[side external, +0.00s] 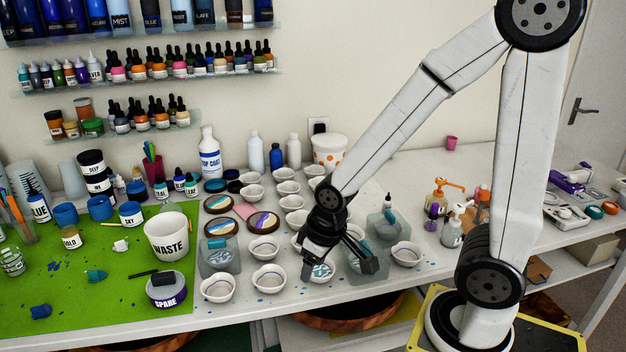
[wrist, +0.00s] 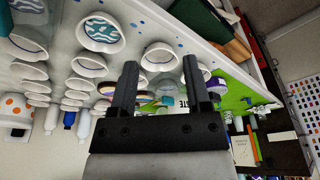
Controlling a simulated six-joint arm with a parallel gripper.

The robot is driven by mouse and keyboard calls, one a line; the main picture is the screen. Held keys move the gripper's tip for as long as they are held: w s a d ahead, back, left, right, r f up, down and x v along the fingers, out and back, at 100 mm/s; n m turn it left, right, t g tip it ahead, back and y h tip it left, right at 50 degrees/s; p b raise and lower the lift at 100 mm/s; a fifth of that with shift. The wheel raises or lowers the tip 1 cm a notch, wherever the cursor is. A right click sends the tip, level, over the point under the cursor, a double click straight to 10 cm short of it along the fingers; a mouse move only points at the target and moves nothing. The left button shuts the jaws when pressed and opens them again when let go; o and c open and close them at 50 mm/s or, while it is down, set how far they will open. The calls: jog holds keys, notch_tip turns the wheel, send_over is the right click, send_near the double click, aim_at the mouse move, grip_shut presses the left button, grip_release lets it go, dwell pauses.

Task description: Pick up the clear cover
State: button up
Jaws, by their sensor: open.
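Several clear, greyish covers with teal handles stand on the white table. One clear cover (side external: 219,262) is left of centre, beside the green mat; it also shows in the wrist view (wrist: 166,87), beyond my fingers and partly hidden. Another (side external: 386,230) is right of my gripper, and a third (side external: 352,262) is partly hidden behind my fingers. Two covers show at the wrist view's left edge (wrist: 28,40). My gripper (side external: 368,257) is open, with nothing visible between its fingers, above the table near the right-hand covers. It also shows in the wrist view (wrist: 160,68).
White bowls stand close around, including one with a teal wave pattern (side external: 318,270) and an empty one (side external: 406,254). Wood-rimmed coasters (side external: 264,223), a WASTE cup (side external: 168,240) and a SPARE jar (side external: 166,292) are left. The table's front edge is near.

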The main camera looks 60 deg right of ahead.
jog(key=shift+d, duration=0.1)
jog(key=r+m+g, duration=0.1)
jog(key=m+g, duration=0.2)
jog(key=m, duration=0.6)
send_over(391, 214)
jog(key=shift+s+r, duration=0.15)
jog(key=shift+f, duration=3.9)
grip_shut()
